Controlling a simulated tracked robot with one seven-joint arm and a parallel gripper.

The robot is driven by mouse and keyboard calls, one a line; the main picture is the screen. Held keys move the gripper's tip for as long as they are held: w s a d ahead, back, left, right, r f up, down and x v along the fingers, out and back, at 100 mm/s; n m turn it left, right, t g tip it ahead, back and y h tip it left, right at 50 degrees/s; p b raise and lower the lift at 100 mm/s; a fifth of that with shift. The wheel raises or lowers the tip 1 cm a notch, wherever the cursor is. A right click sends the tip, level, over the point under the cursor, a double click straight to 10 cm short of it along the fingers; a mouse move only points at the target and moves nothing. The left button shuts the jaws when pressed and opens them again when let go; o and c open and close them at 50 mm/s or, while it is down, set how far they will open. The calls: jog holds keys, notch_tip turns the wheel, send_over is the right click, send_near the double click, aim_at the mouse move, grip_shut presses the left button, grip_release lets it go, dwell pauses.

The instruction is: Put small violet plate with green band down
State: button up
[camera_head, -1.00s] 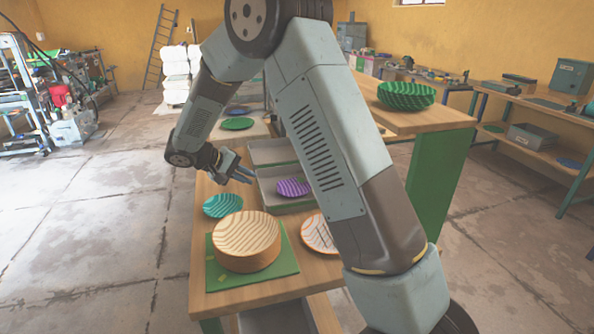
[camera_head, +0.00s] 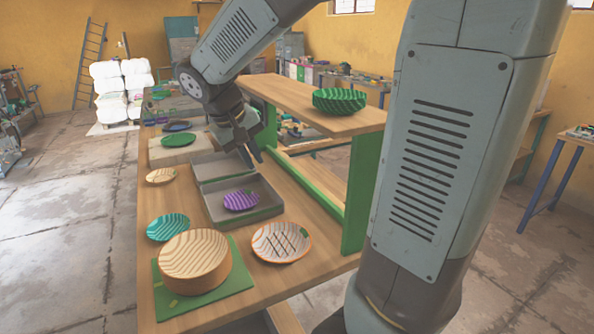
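The small violet plate (camera_head: 238,201) has a green patch of its band showing at its right side. It lies inside a shallow grey tray (camera_head: 272,209) on the wooden bench, apart from my gripper. My gripper (camera_head: 251,162) points down above the back part of the tray, behind the plate in the picture. Its two dark fingers look apart, and nothing shows between them.
A raised shelf (camera_head: 310,115) holds a green bowl (camera_head: 339,100) at right.

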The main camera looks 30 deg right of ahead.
jog(key=s+d+r+t+y, duration=0.1)
jog(key=s+t+y, duration=0.1)
jog(key=s, duration=0.6)
jog(key=s+d+r+m+t+y, duration=0.1)
jog(key=s+d+r+t+y, duration=0.1)
jog(key=s, duration=0.6)
jog(key=shift+s, duration=0.3)
